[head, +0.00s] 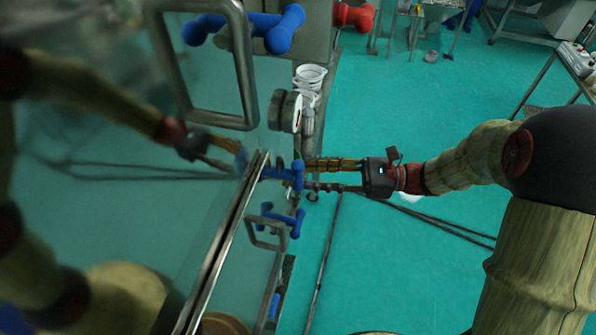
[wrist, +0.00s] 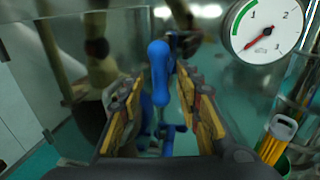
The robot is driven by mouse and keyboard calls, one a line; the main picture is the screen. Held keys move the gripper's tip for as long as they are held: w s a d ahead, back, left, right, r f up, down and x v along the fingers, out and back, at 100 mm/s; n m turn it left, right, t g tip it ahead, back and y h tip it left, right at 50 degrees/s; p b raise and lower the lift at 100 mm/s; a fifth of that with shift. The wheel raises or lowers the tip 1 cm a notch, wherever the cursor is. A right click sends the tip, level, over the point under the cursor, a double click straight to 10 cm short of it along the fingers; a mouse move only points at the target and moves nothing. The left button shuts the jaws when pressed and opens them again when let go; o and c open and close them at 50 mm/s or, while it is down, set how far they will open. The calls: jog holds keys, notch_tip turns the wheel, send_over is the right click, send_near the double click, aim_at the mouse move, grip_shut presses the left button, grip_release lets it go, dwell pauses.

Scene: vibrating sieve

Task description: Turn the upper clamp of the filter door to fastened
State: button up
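A blue clamp (head: 288,174) with a rounded handle is mounted at the edge of the shiny metal door (head: 268,262). It also shows upright in the wrist view (wrist: 159,75), between my two fingers. A second blue clamp (head: 284,219) sits further down the same edge and shows small behind the first in the wrist view (wrist: 172,131). My gripper (head: 308,175) reaches in from the right. Its fingers are apart, one on each side of the first clamp, with visible gaps in the wrist view (wrist: 163,92). The clamp's pivot is partly hidden.
A round gauge (head: 291,111) stands close above my gripper. A large metal handle (head: 245,75) and a blue knob piece (head: 279,38) are on the upper panel. A smaller metal handle (head: 268,245) is below. The green floor to the right is mostly open.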

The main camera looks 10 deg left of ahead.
aim_at(298, 175)
jog(key=shift+s+a+p, duration=0.15)
jog(key=shift+a, duration=0.95)
jog(key=shift+s+a+p, duration=0.1)
jog(key=shift+a+p, duration=0.05)
jog(key=shift+a, duration=0.9)
jog(key=c, duration=0.8)
grip_shut()
